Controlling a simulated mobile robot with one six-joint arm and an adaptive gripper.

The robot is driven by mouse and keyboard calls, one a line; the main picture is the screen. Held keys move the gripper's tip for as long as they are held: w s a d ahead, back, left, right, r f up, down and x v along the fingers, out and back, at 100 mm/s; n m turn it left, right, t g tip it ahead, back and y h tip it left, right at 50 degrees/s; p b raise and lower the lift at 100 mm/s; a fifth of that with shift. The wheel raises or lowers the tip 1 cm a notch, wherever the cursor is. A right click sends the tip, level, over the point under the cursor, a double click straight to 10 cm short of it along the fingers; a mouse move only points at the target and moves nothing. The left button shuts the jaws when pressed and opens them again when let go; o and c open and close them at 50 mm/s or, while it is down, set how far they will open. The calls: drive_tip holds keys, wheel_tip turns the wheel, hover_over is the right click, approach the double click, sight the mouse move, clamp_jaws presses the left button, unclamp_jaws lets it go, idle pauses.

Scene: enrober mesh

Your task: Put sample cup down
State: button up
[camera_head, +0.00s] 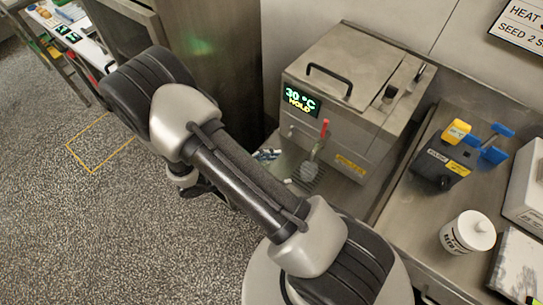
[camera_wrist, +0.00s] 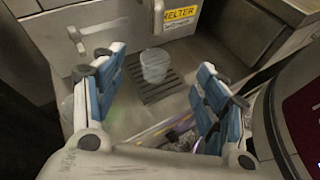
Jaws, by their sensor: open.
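The sample cup, a small translucent cup (camera_wrist: 154,65), stands upright on a dark slotted drip grate (camera_wrist: 160,90) in front of the melter in the wrist view. It also shows in the head view (camera_head: 308,172), under the tap with the red handle (camera_head: 324,128). My gripper (camera_wrist: 161,62) is open, its blue-padded fingers spread wide on either side of the picture. The cup shows between and beyond the fingertips, and neither pad appears to touch it. In the head view my arm hides most of the gripper.
The melter (camera_head: 340,90) shows "30 °C HOLD" on its display. To its right on the steel bench are a dark device with yellow and blue parts (camera_head: 450,155) and a white lidded tub (camera_head: 467,233). A yellow floor outline (camera_head: 100,145) lies at left.

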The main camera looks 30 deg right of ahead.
drive_tip(key=s+a+r+m+t+y, duration=0.2)
drive_tip(key=s+r+m+y, duration=0.1)
drive_tip(key=r, duration=0.7)
drive_tip(key=s+a+r+m+t+y, duration=0.2)
drive_tip(key=s+a+r+m+y, duration=0.1)
drive_tip(key=r, duration=0.7)
drive_tip(key=s+a+r+m+t+y, duration=0.2)
drive_tip(key=s+a+r+m+y, duration=0.1)
drive_tip(key=r+m+y, duration=0.4)
wheel_tip(320, 180, up, 3)
drive_tip(key=shift+s+r+m+t, duration=0.1)
drive_tip(key=shift+s+m+t, duration=0.2)
drive_tip(key=shift+s+m, duration=0.4)
drive_tip(key=shift+d, duration=0.1)
